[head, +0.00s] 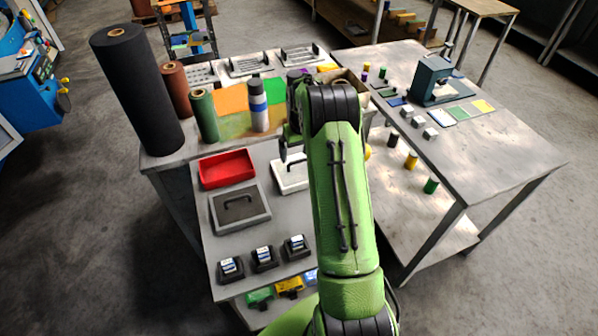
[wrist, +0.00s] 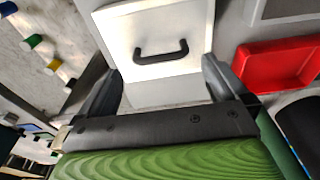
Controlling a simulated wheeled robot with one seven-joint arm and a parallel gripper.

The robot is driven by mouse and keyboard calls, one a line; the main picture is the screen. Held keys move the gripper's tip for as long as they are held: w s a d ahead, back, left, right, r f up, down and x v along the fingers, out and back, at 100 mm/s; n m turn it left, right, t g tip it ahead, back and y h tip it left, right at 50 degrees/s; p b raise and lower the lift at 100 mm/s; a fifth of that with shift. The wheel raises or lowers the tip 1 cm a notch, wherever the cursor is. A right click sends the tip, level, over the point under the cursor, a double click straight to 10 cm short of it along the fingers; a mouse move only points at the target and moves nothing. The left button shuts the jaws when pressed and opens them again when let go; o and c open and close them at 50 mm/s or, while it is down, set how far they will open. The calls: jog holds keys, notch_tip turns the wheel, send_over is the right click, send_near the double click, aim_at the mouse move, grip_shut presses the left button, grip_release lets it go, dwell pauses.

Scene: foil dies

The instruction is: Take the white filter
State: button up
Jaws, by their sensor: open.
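The white filter (wrist: 125,30) is a flat white square panel with a dark bar handle (wrist: 162,55) on top. In the head view the white filter (head: 287,182) lies on the lower grey bench, partly hidden by my green arm. My gripper (wrist: 161,68) is open and empty, its two dark fingers spread wide on either side of the handle. The handle shows between the fingers, and no contact is visible. In the head view my gripper (head: 291,148) is above the far part of the filter, mostly behind my arm.
A red tray (head: 228,168) and a grey filter with a handle (head: 240,207) lie left of the white filter. Several small black holders (head: 264,257) line the front edge. Rolls, including a tall black one (head: 137,90), stand at the back left. A second table (head: 490,140) stands right.

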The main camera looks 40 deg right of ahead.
aim_at(299, 161)
jog(key=f, duration=0.5)
jog(key=shift+w+d+f, duration=0.1)
jog(key=shift+w+f, duration=0.05)
jog(key=shift+w, duration=0.2)
jog(key=shift+c, duration=0.6)
jog(key=c, duration=1.3)
